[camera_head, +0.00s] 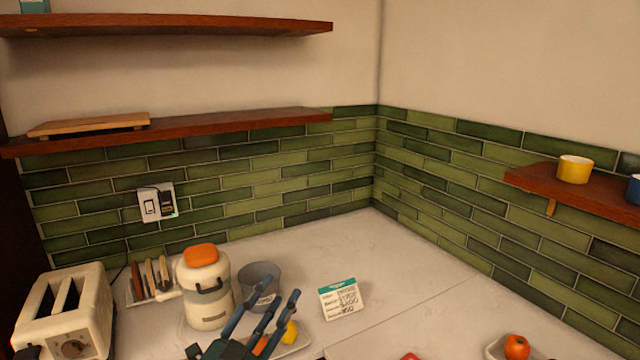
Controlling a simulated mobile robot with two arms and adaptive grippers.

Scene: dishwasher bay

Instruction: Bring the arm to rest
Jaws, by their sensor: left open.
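My left gripper (266,305) shows at the bottom of the head view, left of the middle. It is dark with blue-grey fingers that point up and away over the counter (385,270). Its fingers are spread apart, with nothing seen between them that it holds. Behind and partly hidden by it is a light tray (300,341) with a yellow item (290,332) and an orange item (261,345). I cannot tell how far above the tray the gripper is. My right gripper is not in view.
A toaster (88,312), a rack with slices (136,285), a white jar with orange lid (207,300) and a grey cup (260,274) stand at the left. A label card (341,299) stands right of the gripper. A dish (494,349) holds a tomato-like item (516,347). The back corner is clear.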

